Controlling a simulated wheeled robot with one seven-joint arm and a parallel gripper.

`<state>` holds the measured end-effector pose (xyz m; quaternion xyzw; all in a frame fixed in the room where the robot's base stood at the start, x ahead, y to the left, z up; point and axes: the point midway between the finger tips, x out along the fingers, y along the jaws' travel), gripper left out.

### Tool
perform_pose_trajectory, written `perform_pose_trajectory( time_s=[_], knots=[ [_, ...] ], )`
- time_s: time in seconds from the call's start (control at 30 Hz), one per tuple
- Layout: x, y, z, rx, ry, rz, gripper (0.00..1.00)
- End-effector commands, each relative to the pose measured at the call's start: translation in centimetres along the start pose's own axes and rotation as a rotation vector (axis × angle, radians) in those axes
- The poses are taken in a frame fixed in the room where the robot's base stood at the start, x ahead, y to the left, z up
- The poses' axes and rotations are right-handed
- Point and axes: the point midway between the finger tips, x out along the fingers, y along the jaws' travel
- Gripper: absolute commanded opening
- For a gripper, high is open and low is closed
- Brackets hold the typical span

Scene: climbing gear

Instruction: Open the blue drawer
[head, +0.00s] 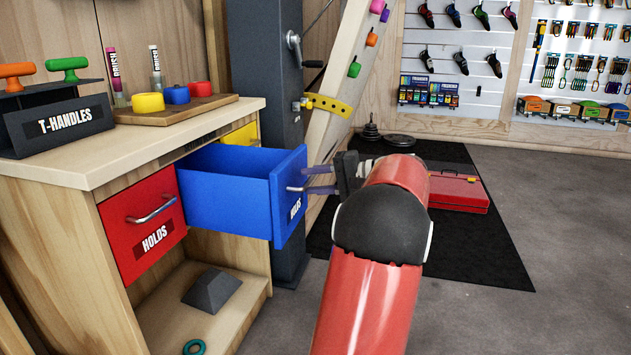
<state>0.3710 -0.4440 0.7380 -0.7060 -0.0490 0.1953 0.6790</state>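The blue drawer (225,197) is pulled well out of the wooden workbench, and I see into its inside. Its front carries a "HOLDS" label and a curved metal handle (295,189). My gripper (308,180) is at the drawer front, to the right of the handle. Its two purple fingers are apart, one above the other, with a visible gap. The lower finger overlaps the handle's end in the picture; I cannot tell whether it touches.
The red drawer (142,221) beside it is shut. A yellow drawer (241,136) shows behind. A dark post (265,75) stands close behind the blue drawer. A red case (458,193) lies on the black mat (485,250). Grey floor at the right is clear.

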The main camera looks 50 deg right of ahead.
Motion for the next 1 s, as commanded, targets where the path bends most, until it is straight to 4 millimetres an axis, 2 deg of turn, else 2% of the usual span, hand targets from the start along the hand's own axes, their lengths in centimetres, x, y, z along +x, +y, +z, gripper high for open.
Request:
perform_pose_trajectory(
  time_s=[0.13, 0.23, 0.5, 0.63, 0.77, 1.0],
  knots=[
    [-0.1, -0.1, 0.0, -0.001, 0.001, 0.0, 0.32],
    [-1.0, -0.1, -0.1, -0.001, 0.002, 0.0, 0.32],
    [-5.5, -0.1, -0.1, 0.0, 0.003, 0.0, 0.32],
    [-7.1, 0.0, -0.1, 0.0, 0.001, 0.0, 0.32],
    [-7.8, 0.0, 0.0, 0.0, 0.001, 0.001, 0.32],
    [-7.8, 0.0, 0.0, 0.0, 0.0, 0.0, 0.32]
  ],
)
